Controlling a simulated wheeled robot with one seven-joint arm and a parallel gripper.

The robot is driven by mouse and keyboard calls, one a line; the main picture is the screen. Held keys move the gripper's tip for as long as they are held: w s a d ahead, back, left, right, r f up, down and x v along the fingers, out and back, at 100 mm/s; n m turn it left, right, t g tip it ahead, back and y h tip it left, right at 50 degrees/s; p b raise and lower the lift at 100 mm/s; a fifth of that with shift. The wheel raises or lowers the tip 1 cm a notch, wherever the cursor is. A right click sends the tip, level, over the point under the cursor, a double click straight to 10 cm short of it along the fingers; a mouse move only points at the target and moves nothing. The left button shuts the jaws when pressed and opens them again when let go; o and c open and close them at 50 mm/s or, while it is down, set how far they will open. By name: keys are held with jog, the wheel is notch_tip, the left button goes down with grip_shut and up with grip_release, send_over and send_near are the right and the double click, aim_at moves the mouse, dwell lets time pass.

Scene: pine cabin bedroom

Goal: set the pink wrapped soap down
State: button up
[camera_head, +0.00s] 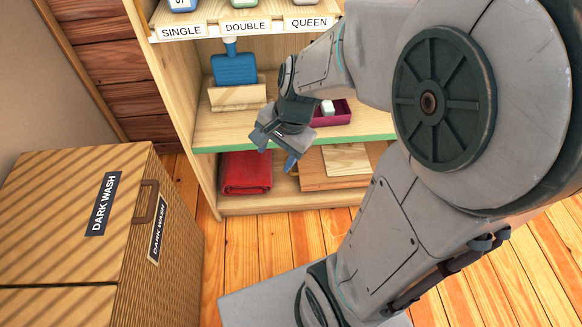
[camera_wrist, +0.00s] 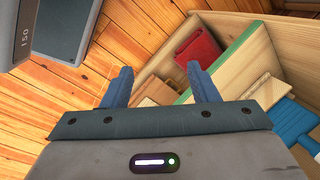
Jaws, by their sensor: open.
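My gripper (camera_head: 277,153) is open in front of the shelf unit, near the green-edged middle shelf (camera_head: 215,141). In the wrist view its two blue fingers are spread apart (camera_wrist: 161,86) with nothing held between them. I cannot make out a pink wrapped soap in either view. A magenta tray (camera_head: 345,118) stands on the middle shelf just right of my gripper, with a small white block (camera_head: 327,108) in it. My wrist and arm hide part of that shelf and may cover other things.
A blue brush-like item (camera_head: 234,69) stands in a wooden holder (camera_head: 237,97) on the middle shelf. A folded red cloth (camera_head: 246,172) and wooden boards (camera_head: 346,160) lie on the bottom shelf. A wicker hamper (camera_head: 60,225) labelled DARK WASH stands left. Floor between is clear.

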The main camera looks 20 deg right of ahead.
jog(key=s+r+n+h, duration=0.2)
jog(key=s+n, duration=0.5)
jog(key=n, duration=0.4)
jog(key=shift+s+d+r+g, duration=0.15)
jog(key=shift+r+g, duration=0.15)
